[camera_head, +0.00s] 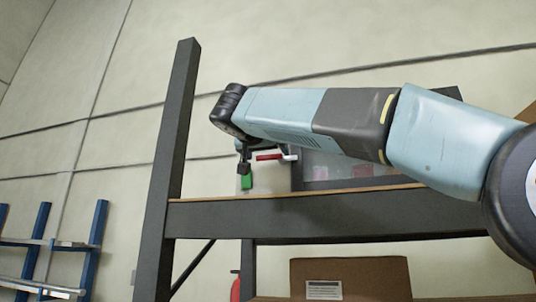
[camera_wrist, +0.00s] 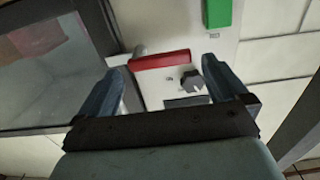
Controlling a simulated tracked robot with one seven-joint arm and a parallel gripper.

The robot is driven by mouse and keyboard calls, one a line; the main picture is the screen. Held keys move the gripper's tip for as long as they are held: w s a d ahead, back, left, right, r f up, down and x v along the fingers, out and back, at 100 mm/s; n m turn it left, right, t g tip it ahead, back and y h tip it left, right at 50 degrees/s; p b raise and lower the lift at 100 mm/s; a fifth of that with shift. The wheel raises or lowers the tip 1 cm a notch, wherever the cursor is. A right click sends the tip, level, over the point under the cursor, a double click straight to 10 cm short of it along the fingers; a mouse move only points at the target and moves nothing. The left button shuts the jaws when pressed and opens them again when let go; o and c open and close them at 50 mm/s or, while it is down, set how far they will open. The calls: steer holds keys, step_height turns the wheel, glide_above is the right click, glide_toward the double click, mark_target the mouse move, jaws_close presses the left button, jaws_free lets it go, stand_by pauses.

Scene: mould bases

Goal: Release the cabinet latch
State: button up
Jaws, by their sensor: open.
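A red latch handle (camera_wrist: 161,60) with a pale metal end lies across a white panel in the wrist view. It also shows in the head view (camera_head: 269,157), beside the end of my arm. My gripper (camera_wrist: 166,65) is open, its two blue-grey fingers pointing toward the panel with the red handle between or just beyond their tips. I cannot tell whether they touch it. The cabinet (camera_head: 335,160) has a dark-framed glass door, which also fills the left of the wrist view (camera_wrist: 50,75). A grey knob (camera_wrist: 190,83) sits below the handle's right end.
A green block (camera_wrist: 217,12) is on the panel, also visible in the head view (camera_head: 247,182). A dark shelf frame (camera_head: 330,218) runs beneath my arm, with an upright post (camera_head: 175,140) at left. A cardboard box (camera_head: 350,278) is below. Blue racking (camera_head: 40,245) stands far left.

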steer(key=shift+x, duration=1.05)
steer(key=shift+c, duration=0.3)
steer(key=c, duration=0.9)
